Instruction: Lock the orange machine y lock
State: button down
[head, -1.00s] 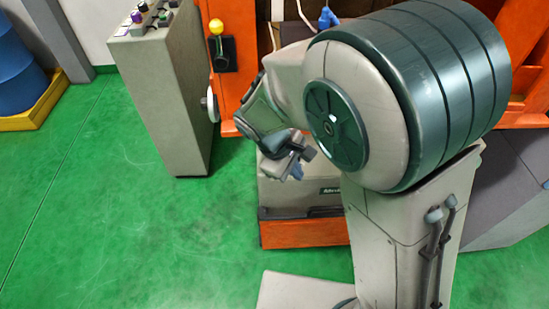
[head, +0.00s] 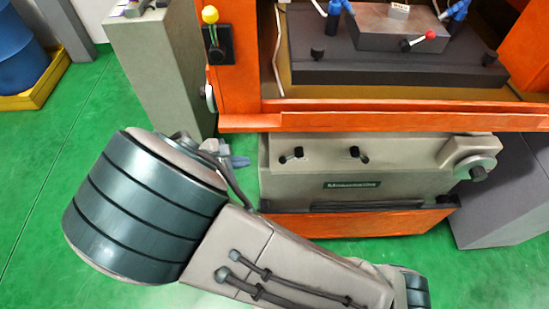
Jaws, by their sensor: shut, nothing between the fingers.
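The orange machine (head: 370,122) stands ahead, with a grey base section below its orange front beam. Two small black lock levers sit on that grey front: a left lever (head: 291,155) and a right lever (head: 357,153). I cannot read any label telling which is the y lock. My gripper (head: 238,161) is shut and empty, partly hidden behind my arm. It points right, to the left of the grey base and of the left lever, at about that lever's height in the picture. I see no contact with either lever.
A handwheel (head: 475,167) is at the base's right end. A yellow-knobbed lever (head: 210,16) is on the left orange post. A red-ball lever (head: 418,40) is inside the work area. A grey cabinet (head: 150,70) stands left. Green floor (head: 45,190) is clear at left.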

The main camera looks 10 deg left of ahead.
aim_at(280, 161)
jog(key=x, duration=1.4)
jog(key=shift+d+f, duration=0.1)
